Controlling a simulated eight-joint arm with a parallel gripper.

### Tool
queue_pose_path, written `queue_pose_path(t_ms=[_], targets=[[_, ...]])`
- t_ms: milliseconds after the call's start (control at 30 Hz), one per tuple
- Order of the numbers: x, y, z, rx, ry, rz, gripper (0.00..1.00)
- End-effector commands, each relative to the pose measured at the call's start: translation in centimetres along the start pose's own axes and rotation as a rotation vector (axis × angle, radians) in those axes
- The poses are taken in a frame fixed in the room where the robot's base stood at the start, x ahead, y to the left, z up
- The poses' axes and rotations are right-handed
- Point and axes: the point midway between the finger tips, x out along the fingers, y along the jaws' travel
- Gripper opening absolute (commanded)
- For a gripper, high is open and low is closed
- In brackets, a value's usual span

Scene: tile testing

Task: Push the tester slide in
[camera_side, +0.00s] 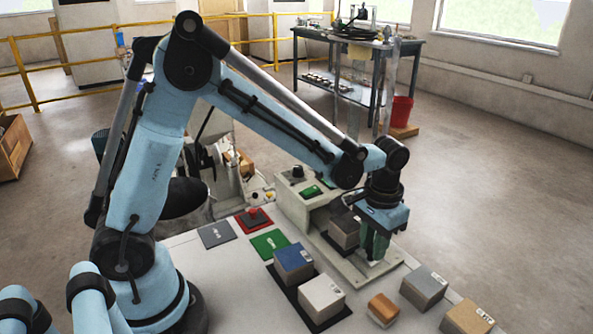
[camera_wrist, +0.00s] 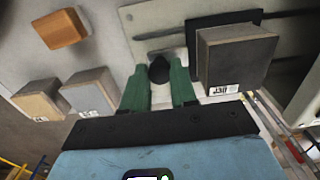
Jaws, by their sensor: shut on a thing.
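The beige tester (camera_side: 292,204) stands on the bench with its slide (camera_side: 352,268), a light plate, extending out toward the front. A grey block (camera_side: 343,232) rests on the slide. It also shows in the wrist view (camera_wrist: 236,62), with a white label on its near face. My gripper (camera_side: 375,252) points down at the outer end of the slide, beside the block. In the wrist view its green fingers (camera_wrist: 160,82) are closed around a dark knob (camera_wrist: 159,69) at the slide's end. The block is outside the fingers.
A blue block (camera_side: 294,262) and a pale block (camera_side: 321,297) sit on a black tray. An orange-brown block (camera_side: 383,309), a grey block (camera_side: 424,287) and a tan block (camera_side: 467,318) stand at the front right. Grey, red and green (camera_side: 269,243) pads lie left of the tester.

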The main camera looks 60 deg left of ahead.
Motion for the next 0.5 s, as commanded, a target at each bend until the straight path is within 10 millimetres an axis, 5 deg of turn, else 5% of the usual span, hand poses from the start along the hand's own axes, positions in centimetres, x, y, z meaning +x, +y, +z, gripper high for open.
queue_pose_path(t_ms=[500], targets=[[-0.1, -2.5, 0.0, -0.002, 0.002, -0.001, 0.05]])
